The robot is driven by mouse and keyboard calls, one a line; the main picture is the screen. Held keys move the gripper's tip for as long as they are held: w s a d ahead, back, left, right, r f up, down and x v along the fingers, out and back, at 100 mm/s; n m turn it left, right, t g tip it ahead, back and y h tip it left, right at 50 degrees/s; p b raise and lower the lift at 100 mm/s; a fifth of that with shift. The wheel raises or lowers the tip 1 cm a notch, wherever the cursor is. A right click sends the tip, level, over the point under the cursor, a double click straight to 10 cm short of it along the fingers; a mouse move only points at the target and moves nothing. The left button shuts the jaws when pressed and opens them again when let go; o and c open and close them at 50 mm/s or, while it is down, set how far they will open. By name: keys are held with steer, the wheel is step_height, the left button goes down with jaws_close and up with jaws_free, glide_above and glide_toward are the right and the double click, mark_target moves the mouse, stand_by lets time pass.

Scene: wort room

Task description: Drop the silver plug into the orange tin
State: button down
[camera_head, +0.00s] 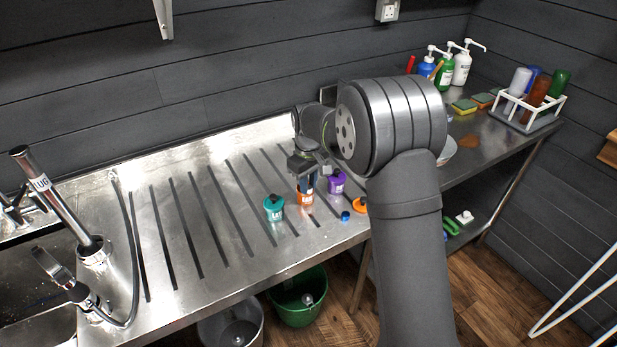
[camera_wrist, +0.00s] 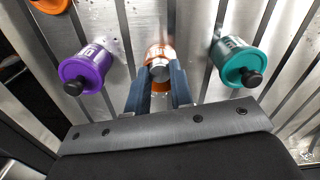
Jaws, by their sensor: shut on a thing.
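The orange tin (camera_head: 306,199) stands on the ribbed steel drainer, between a teal tin (camera_head: 273,207) and a purple tin (camera_head: 336,182). My gripper (camera_head: 306,181) points down right over it. In the wrist view, the blue fingers of my gripper (camera_wrist: 160,82) are shut on the silver plug (camera_wrist: 159,72), whose round end faces the camera. The orange tin (camera_wrist: 160,51) shows behind the plug, with orange also below it between the fingers. The plug lines up with the tin; I cannot tell whether it is above the mouth or partly inside. The plug is hidden in the head view.
The purple tin (camera_wrist: 86,70) and teal tin (camera_wrist: 238,62) stand close on either side, with black knobs on top. An orange round thing (camera_head: 359,205) and a small blue one (camera_head: 345,216) lie near the front edge. The drainer's left side is clear.

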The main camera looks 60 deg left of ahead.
steer(key=c, duration=1.2)
jaws_free()
step_height(320, 180, up, 17)
steer(key=shift+r, duration=0.2)
steer(key=shift+f, duration=0.1)
step_height(320, 180, down, 15)
steer(key=shift+f, duration=0.1)
